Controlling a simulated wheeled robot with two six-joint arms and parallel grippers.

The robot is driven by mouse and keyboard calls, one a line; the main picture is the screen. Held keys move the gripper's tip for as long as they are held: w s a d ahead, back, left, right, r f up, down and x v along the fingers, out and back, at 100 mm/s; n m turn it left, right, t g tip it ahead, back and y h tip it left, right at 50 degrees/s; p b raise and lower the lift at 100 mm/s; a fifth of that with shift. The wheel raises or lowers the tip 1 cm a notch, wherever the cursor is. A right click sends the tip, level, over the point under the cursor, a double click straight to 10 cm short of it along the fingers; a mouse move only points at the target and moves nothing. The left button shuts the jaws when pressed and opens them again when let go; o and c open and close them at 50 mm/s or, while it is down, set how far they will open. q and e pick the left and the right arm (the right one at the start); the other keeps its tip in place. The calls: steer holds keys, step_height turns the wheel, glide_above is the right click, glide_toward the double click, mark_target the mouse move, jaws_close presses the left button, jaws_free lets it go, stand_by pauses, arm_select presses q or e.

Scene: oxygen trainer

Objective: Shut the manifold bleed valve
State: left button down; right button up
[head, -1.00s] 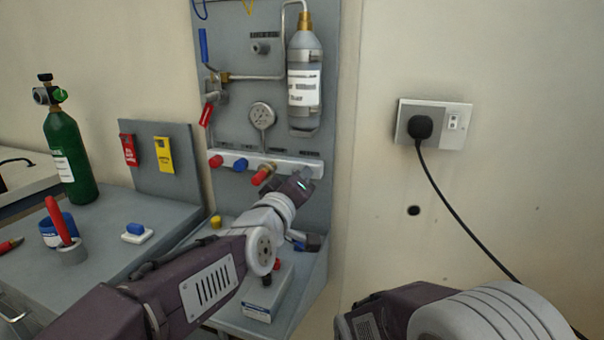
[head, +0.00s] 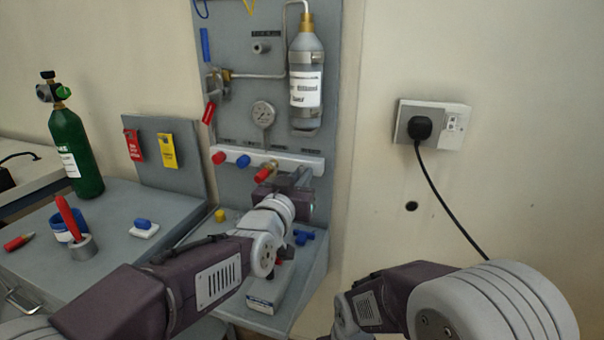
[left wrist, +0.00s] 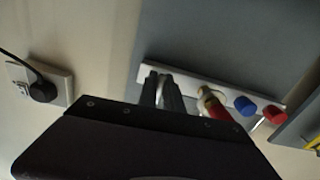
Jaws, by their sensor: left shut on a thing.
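The manifold is a pale bar (head: 312,160) low on the grey upright panel. It carries a red knob (head: 219,157), a blue knob (head: 243,160) and a brass fitting with a red handle (head: 264,174). My left gripper (head: 301,178) is at the bar's right end. In the left wrist view its fingers (left wrist: 167,94) are closed together at the bar (left wrist: 205,85), beside the brass and red fitting (left wrist: 214,106). They are shut on a small part there, likely the bleed valve's handle, mostly hidden by the fingers. My right gripper is out of view; only its arm shows.
A gauge (head: 263,113) and a grey bottle (head: 306,85) are mounted above the manifold. A blue part (head: 304,237) lies on the shelf below. A green cylinder (head: 75,150) stands on the left bench. A plug with a cord (head: 420,128) is on the right wall.

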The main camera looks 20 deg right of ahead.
arm_select(q)
steer(key=shift+f+m, duration=0.15)
steer(key=shift+m, duration=0.25)
steer(key=c, duration=1.5)
jaws_free()
steer(key=shift+s, duration=0.1)
steer(key=p+v, duration=0.1)
steer(key=v, duration=0.8)
